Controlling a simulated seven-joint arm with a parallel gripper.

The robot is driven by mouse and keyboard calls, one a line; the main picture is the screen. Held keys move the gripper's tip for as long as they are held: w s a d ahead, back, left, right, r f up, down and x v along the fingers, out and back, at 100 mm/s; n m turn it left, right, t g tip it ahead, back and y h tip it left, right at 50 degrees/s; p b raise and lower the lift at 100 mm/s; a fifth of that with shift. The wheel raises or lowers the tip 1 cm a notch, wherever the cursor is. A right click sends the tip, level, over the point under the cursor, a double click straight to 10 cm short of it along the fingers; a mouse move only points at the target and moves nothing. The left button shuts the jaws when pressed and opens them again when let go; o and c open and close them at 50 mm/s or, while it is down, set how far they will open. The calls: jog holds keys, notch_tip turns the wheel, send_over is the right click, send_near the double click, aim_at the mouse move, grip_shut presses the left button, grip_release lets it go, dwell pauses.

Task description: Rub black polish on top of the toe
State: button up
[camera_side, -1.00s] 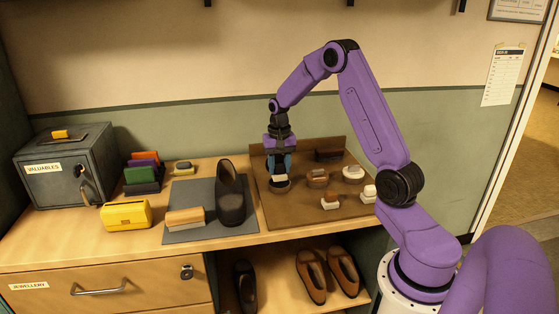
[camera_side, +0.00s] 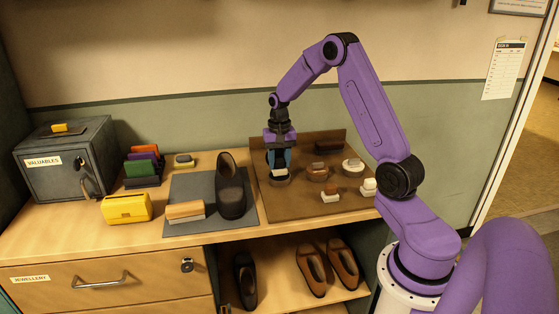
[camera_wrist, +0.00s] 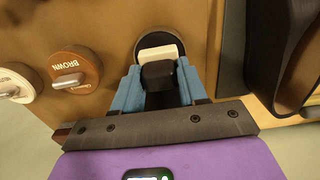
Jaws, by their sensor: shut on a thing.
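The dark shoe (camera_side: 230,190) rests on a grey mat (camera_side: 245,213), toe apparently towards the front; its side also shows at the right of the wrist view (camera_wrist: 302,60). My gripper (camera_side: 279,169) is to the right of the shoe, low over the brown tray. Its blue fingers (camera_wrist: 155,88) are shut on an applicator with a dark grip (camera_wrist: 158,75) and a pale block (camera_wrist: 158,53). The applicator is over a round black tin (camera_wrist: 155,38), partly hidden beneath it. I cannot tell whether the pad touches the polish.
The brown tray (camera_side: 290,211) also holds a brown tin (camera_wrist: 75,72), a white tin (camera_side: 353,165) and small applicators (camera_side: 330,195). A wooden-backed brush (camera_side: 185,210) lies left of the shoe. A yellow box (camera_side: 126,208) and a grey safe (camera_side: 65,165) stand farther left.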

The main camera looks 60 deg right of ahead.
aim_at(279, 159)
jog(key=shift+f, duration=0.6)
dwell(1.3)
jog(key=shift+r, duration=0.1)
jog(key=shift+r, duration=3.5)
